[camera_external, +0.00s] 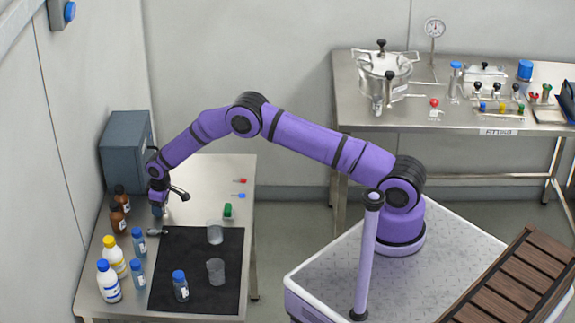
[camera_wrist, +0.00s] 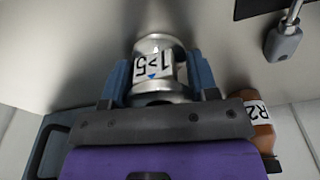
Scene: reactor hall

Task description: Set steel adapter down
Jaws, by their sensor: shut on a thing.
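My gripper (camera_external: 158,208) is over the left side table, between the grey-blue box and the black mat, pointing down. In the wrist view my gripper (camera_wrist: 163,80) is shut on the steel adapter (camera_wrist: 160,48), a shiny silver cylinder with a white label reading "1>5" upside down. The blue-grey fingers clasp it on both sides. In the external view the adapter is too small and covered to make out. The bare steel tabletop (camera_wrist: 85,30) lies behind it, with a dark shadow around it. I cannot tell whether its base touches the table.
A small grey-handled metal piece (camera_external: 157,231) lies close by, at the black mat (camera_external: 200,245). Brown bottles (camera_external: 118,215) stand left, the grey-blue box (camera_external: 122,150) behind. Bare tabletop (camera_external: 210,180) is free to the right.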

